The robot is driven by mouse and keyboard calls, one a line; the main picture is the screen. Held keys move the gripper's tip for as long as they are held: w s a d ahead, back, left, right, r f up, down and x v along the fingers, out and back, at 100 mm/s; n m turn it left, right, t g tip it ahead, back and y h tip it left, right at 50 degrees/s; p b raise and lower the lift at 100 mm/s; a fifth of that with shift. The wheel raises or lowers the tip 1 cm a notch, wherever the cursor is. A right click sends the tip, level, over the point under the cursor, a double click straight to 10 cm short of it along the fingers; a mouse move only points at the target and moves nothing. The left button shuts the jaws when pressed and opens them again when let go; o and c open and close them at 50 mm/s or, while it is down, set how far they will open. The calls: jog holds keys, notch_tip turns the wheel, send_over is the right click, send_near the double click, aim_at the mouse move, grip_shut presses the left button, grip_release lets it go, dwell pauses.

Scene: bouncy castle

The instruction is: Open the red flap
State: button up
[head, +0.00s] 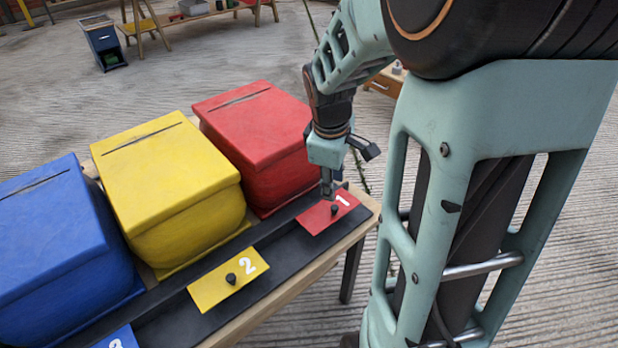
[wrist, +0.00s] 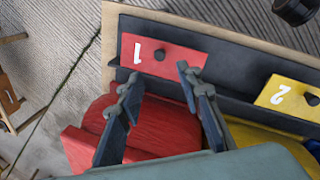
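The red flap (head: 328,212) is a flat red panel with a white 1 and a small black knob (head: 334,210). It lies closed in the black rail at the right end of the table. It also shows in the wrist view (wrist: 170,52), with its knob (wrist: 159,55). My gripper (head: 328,192) is above the flap's far edge, close to it. In the wrist view its two fingers (wrist: 160,80) are spread apart with nothing between them, pointing toward the flap. The knob is just beyond the fingertips and apart from them.
A red box (head: 255,130) stands behind the red flap. A yellow box (head: 165,175) and blue box (head: 50,250) stand to its left. A yellow flap (head: 228,279) marked 2 and a blue flap (head: 118,338) lie along the black rail.

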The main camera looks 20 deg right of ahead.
aim_at(334, 207)
jog(key=b+x, duration=0.3)
jog(key=x, duration=0.7)
jog(key=shift+f, duration=0.3)
grip_shut()
